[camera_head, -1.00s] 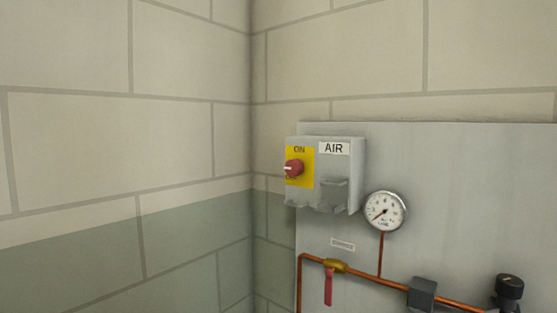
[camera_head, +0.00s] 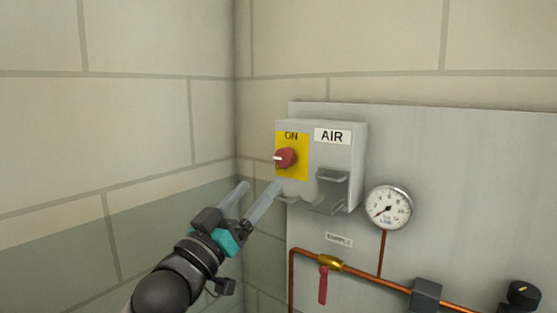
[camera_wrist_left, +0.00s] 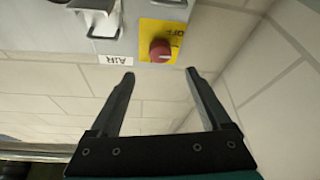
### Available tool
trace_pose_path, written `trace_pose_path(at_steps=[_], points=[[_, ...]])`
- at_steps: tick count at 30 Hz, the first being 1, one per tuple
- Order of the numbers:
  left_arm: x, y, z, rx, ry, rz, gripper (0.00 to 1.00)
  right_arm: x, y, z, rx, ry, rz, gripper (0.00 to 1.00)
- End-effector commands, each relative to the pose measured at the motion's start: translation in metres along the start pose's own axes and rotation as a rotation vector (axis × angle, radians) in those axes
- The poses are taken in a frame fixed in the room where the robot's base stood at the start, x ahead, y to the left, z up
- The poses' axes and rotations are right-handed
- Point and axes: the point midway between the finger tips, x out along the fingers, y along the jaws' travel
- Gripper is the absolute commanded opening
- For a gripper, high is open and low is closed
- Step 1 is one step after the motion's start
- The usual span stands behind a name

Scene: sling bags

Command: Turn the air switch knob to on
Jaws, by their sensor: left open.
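The air switch box (camera_head: 345,160) is grey, with an AIR label, and is mounted on a grey panel. Its red knob (camera_head: 286,158) sits on a yellow plate (camera_head: 293,173) with ON printed above it. The knob's white mark points left, away from ON. My left gripper (camera_head: 259,187) is open and empty, below and left of the knob, with its fingers pointing up toward it. In the left wrist view the knob (camera_wrist_left: 160,50) lies ahead of the gap between the fingertips (camera_wrist_left: 160,75), and OFF shows on the plate. My right gripper is not in view.
A round pressure gauge (camera_head: 388,208) is right of the box. A copper pipe (camera_head: 382,283) with a red-handled valve (camera_head: 323,284) runs below. The block wall corner (camera_head: 236,120) is close on the left. The space in front of the knob is clear.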

Motion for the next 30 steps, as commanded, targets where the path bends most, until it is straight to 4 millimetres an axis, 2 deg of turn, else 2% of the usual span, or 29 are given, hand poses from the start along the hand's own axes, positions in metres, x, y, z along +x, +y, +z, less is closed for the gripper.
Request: trace_pose_path(at_steps=[6, 15, 21, 30], points=[[0.038, 0.0, -0.002, 0.0, 0.001, 0.0, 0.81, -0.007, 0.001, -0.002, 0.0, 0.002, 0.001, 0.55], [0.078, 0.0, -0.001, 0.0, 0.0, -0.001, 0.81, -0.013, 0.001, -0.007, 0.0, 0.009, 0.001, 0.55], [0.091, 0.0, 0.0, 0.0, 0.0, -0.001, 0.81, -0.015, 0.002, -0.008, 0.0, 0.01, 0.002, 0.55], [0.093, 0.0, 0.001, 0.001, -0.001, -0.001, 0.81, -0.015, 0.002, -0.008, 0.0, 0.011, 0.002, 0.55]])
